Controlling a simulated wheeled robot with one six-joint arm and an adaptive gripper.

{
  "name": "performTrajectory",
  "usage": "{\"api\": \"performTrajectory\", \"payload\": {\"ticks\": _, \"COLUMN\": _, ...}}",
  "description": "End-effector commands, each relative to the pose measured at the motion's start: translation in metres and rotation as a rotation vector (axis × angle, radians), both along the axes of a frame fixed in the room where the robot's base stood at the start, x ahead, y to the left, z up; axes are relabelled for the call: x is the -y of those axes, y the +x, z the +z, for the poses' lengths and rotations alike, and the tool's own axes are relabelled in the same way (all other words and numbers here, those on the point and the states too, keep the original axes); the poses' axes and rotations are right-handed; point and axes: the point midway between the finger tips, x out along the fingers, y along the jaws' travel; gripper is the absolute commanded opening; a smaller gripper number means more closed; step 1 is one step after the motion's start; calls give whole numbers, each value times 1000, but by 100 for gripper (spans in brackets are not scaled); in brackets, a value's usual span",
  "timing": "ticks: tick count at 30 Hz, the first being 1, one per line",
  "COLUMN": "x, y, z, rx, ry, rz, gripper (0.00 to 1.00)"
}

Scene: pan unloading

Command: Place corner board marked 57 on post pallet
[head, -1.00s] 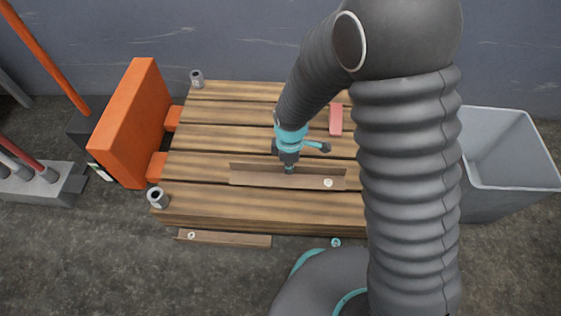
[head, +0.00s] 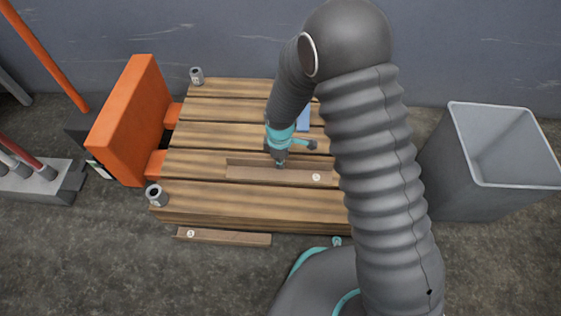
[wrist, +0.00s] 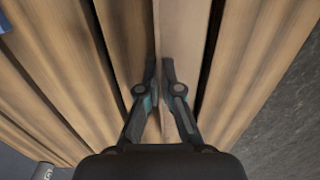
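A long brown corner board (head: 250,173) with a round white label is over the wooden pallet (head: 220,196), parallel to its slats. The label's number is too small to read. My gripper (head: 280,163) is at the board's middle. In the wrist view my gripper (wrist: 160,68) has its fingers nearly together on the board's thin upright flange (wrist: 180,30). I cannot tell whether the board touches the slats. Grey tube posts stand at the pallet's back left corner (head: 197,77) and front left corner (head: 156,196). My arm hides the pallet's right side.
Another labelled brown board (head: 230,238) lies on the floor in front of the pallet. A blue item (head: 303,119) lies on the pallet, partly behind my arm. An orange block (head: 128,125) stands at left, a grey bin (head: 465,190) at right. A wall is behind.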

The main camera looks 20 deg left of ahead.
Motion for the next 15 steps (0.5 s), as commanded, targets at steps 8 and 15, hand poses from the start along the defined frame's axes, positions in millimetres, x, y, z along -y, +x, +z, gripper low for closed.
{"api": "performTrajectory", "payload": {"ticks": 8, "x": 0, "y": 0, "z": -3, "rx": 0, "ry": 0, "rz": 0, "gripper": 21}}
{"api": "performTrajectory", "payload": {"ticks": 15, "x": 0, "y": 0, "z": -3, "rx": 0, "ry": 0, "rz": 0, "gripper": 31}}
